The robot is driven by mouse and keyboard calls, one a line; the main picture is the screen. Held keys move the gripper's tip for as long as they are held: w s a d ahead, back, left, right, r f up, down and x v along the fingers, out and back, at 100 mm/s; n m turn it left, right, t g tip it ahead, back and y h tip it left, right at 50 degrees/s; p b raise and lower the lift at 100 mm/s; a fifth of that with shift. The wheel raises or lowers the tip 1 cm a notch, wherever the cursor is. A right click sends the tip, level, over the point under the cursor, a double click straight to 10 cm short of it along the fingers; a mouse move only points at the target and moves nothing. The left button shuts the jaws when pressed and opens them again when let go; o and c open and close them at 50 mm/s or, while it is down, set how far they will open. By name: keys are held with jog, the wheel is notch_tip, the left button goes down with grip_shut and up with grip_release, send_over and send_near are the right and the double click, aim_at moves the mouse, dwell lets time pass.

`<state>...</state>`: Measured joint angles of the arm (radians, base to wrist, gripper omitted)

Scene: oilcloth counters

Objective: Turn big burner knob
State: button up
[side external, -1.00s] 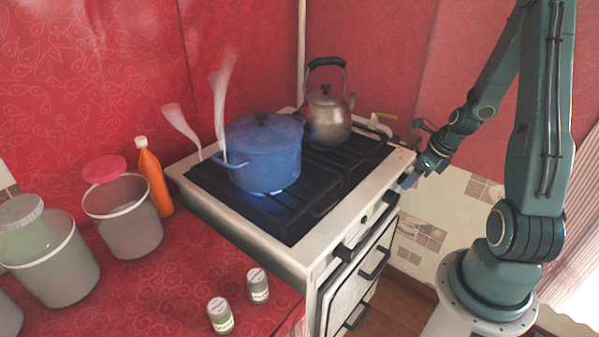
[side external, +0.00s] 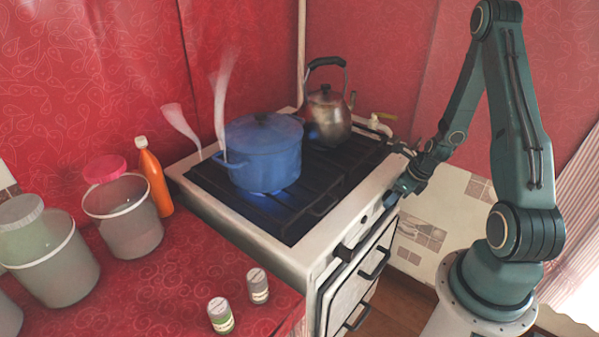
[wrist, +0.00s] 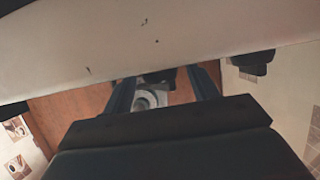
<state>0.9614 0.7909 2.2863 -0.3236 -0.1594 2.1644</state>
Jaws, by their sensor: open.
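The white stove (side external: 300,262) has dark knobs along its front edge. A small round knob (side external: 363,219) shows in the side view, left of my gripper (side external: 393,196). My gripper is low against the stove's front right corner and hides what is directly at its tips. In the wrist view my gripper (wrist: 162,88) is open, its two fingers apart below the pale stove edge (wrist: 150,40). A dark knob (wrist: 158,77) shows between the fingers; I cannot tell whether they touch it. Another dark knob (wrist: 252,62) is to the right.
A blue pot (side external: 262,155) stands on a burner with blue flame below. A metal kettle (side external: 327,115) stands behind it, with a blue glow at its lower left. Oven handles (side external: 374,263) jut from the front. Jars and an orange bottle (side external: 155,178) are on the left counter.

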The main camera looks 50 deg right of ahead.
jog(key=shift+w+f, duration=0.1)
jog(key=shift+f, duration=0.2)
jog(key=c, duration=1)
jog(key=shift+a+h, duration=0.1)
jog(key=shift+h, duration=0.2)
jog(key=shift+a+n+h, duration=0.15)
jog(key=shift+n+h, duration=0.15)
jog(key=shift+h, duration=1.6)
jog(key=shift+a+f+n+t+h, duration=0.1)
jog(key=shift+n+t+h, duration=0.3)
jog(key=shift+h, duration=1)
